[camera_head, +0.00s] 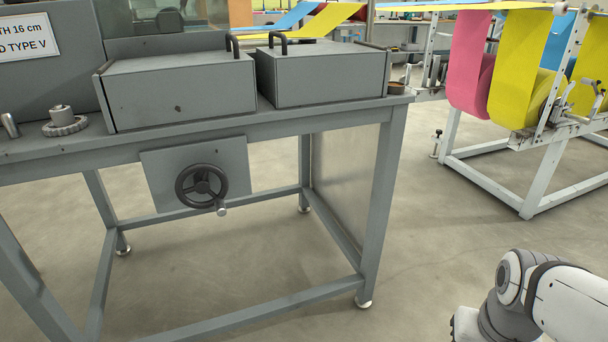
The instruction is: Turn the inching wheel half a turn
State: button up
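The inching wheel (201,187) is a dark handwheel with a hub and spokes. It is mounted on a grey plate (232,163) under the front edge of the machine's table. Its crank handle (221,209) is a short light knob at the lower right of the rim, pointing outward. My arm shows at the lower right corner, well to the right of the wheel and apart from it. My gripper is not in view, so its state does not show.
The grey table (352,115) bears two grey covers with black handles (277,42). Its legs and low crossbars frame open space below the wheel. A white rack (547,158) with pink, yellow and blue cloth stands at right. The floor (420,225) between is clear.

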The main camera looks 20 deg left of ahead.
aim_at(201, 184)
jog(key=k, duration=1.35)
jog(key=u, duration=0.35)
jog(key=i, duration=1)
jog(key=z, duration=0.05)
